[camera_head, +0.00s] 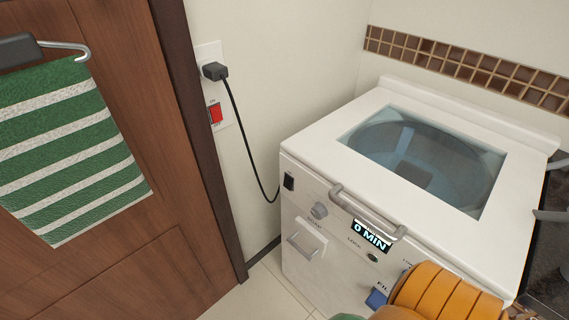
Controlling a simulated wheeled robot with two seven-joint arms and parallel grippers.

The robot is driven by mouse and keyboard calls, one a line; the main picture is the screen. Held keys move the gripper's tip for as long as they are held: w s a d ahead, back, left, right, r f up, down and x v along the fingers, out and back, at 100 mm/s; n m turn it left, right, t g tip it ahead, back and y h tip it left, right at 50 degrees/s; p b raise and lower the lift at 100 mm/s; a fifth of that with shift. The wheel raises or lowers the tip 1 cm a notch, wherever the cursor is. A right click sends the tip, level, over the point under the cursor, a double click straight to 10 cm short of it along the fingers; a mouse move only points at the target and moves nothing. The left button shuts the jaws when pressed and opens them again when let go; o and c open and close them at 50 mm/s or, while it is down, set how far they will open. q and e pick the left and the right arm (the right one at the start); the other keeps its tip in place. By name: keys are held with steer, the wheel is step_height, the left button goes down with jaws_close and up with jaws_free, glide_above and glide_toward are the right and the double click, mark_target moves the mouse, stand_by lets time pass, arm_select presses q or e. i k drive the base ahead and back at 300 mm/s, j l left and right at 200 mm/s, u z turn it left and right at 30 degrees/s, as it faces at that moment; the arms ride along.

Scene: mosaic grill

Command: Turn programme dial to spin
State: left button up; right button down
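The white top-loading washing machine (300,170) stands against the wall on the right. A small grey round knob (319,210) is on its front at upper left, above a drawer with a grey handle (303,246). I cannot read whether this knob is the programme dial or where it points. A blue button (376,298) sits lower right beside a partly hidden label. The lower right of the front panel is hidden. Neither gripper is in view.
A ribbed orange shape (440,292) in the foreground covers part of the machine's front; I cannot tell what it is. The lid with a grey handle (367,212) is closed. A plug (215,71) and red switch (215,113) are on the wall. A striped towel (75,150) hangs left.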

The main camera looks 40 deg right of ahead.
mark_target(319, 211)
steer(key=k+z, duration=0.1)
steer(key=z, duration=1.75)
